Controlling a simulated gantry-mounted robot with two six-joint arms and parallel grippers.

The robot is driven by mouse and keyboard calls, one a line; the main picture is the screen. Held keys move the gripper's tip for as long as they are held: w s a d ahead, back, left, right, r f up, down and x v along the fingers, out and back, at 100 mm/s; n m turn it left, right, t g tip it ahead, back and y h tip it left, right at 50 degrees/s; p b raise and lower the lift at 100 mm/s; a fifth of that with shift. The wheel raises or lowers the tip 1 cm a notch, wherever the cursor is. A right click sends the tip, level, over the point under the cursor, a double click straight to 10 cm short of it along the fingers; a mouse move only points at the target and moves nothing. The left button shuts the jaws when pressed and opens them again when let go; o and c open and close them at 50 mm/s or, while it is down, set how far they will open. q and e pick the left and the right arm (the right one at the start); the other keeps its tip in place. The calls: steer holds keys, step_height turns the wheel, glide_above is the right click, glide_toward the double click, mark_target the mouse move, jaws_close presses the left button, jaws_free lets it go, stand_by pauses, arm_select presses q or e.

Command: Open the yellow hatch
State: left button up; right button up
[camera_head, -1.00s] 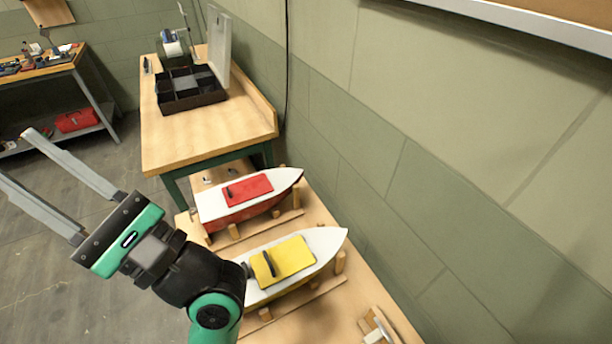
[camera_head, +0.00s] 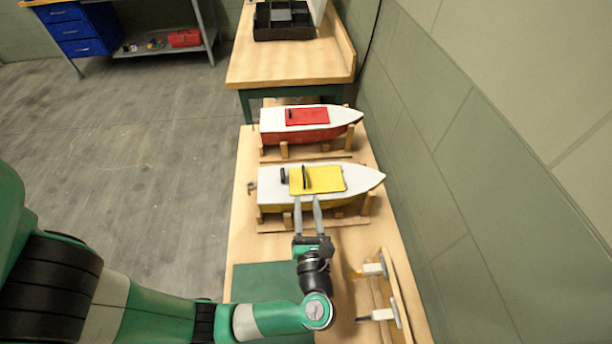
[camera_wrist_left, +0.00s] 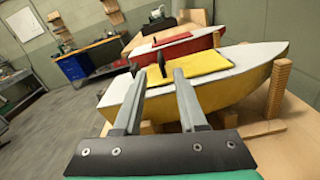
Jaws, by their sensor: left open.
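The yellow hatch (camera_head: 325,179) lies flat and closed on the white deck of a yellow-hulled boat (camera_head: 268,187). A dark upright handle (camera_head: 304,177) stands near the hatch's left end. My left gripper (camera_head: 308,203) is open and empty, its two fingers pointing at the boat's near side by the hatch. In the left wrist view the fingers (camera_wrist_left: 158,85) reach toward the hatch (camera_wrist_left: 188,68), with the handle (camera_wrist_left: 162,59) between and beyond the tips. Whether a fingertip touches the boat cannot be told. My right gripper is not in view.
A red boat with a red hatch (camera_head: 307,116) stands just behind on wooden supports. A black divided box (camera_head: 283,31) sits on the far table. A wooden rack with white-handled items (camera_head: 378,315) is at the near right. A wall closes off the right side.

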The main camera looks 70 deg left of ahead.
mark_target(305, 184)
arm_select(q)
steer(key=x, duration=0.9)
steer(key=shift+w+a+b, duration=0.1)
steer(key=shift+a+b, duration=0.1)
steer(key=shift+b, duration=0.2)
jaws_close()
stand_by(0.7)
